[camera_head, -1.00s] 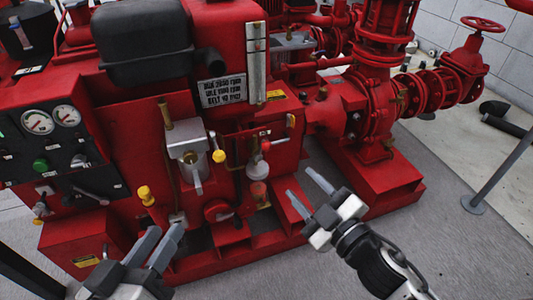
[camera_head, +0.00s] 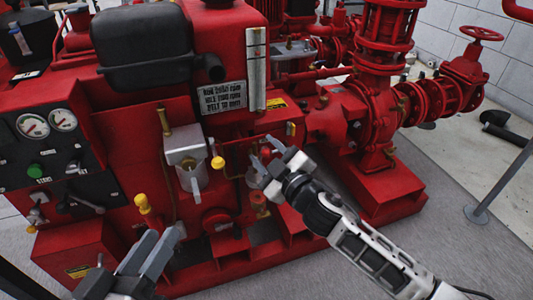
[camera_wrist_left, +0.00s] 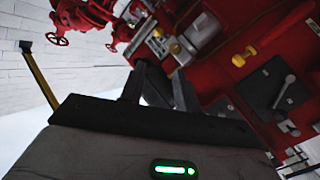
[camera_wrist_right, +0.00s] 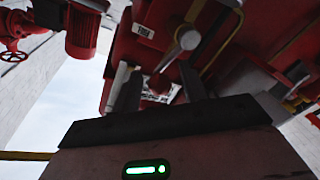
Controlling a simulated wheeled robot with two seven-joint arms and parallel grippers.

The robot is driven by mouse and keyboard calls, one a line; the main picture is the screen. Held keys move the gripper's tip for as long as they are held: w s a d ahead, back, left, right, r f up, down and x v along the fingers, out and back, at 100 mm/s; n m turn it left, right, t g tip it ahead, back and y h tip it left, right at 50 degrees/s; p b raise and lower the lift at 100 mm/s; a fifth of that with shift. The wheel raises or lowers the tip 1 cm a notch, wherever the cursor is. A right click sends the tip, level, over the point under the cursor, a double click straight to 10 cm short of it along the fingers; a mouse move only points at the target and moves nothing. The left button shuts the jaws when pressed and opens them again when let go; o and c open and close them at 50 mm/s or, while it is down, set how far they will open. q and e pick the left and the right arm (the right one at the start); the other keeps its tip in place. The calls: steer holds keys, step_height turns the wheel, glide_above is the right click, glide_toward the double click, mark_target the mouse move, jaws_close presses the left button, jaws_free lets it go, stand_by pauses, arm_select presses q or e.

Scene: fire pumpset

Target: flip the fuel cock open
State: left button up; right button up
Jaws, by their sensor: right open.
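I cannot tell for certain which fitting is the fuel cock. Small valve fittings sit on the engine's red front: a yellow knob (camera_head: 218,163) beside a grey metal bowl unit (camera_head: 186,158), and a brass lever (camera_head: 290,129) further right. My right gripper (camera_head: 266,153) is open and empty, its fingers in front of the pipework just below and left of the brass lever; they partly hide the fittings there. My left gripper (camera_head: 164,234) is open and empty, low at the front.
A control panel with gauges (camera_head: 48,124) stands at the left. A yellow-topped fitting (camera_head: 142,203) rises just behind my left gripper. The red base frame (camera_head: 385,205) juts out right of the engine. Grey floor (camera_head: 440,190) is free at the right.

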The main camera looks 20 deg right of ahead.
jaws_close()
steer(key=shift+a+r+p, duration=0.1)
steer(key=shift+r+p, duration=0.15)
steer(key=shift+p, duration=0.25)
steer(key=shift+a+r+n+p, duration=0.2)
steer(key=shift+n+p, duration=0.3)
steer(key=shift+p, duration=0.2)
steer(key=shift+a+n+p, duration=0.2)
steer(key=shift+n+p, duration=0.3)
steer(key=shift+p, duration=0.15)
steer(key=shift+a+f+n+g+p, duration=0.1)
steer(key=shift+a+n+g+p, duration=0.05)
steer(key=shift+n+g+p, duration=0.15)
steer(key=shift+a+f+n, duration=0.1)
steer(key=shift+f+n, duration=0.15)
steer(key=shift+n, duration=0.05)
arm_select(q)
steer(key=shift+s+a+f+m+g+y, duration=0.1)
steer(key=shift+a+f+m+g+y, duration=0.35)
steer(key=shift+f+m+g+y, duration=0.25)
arm_select(e)
jaws_free()
steer(key=shift+s, duration=0.1)
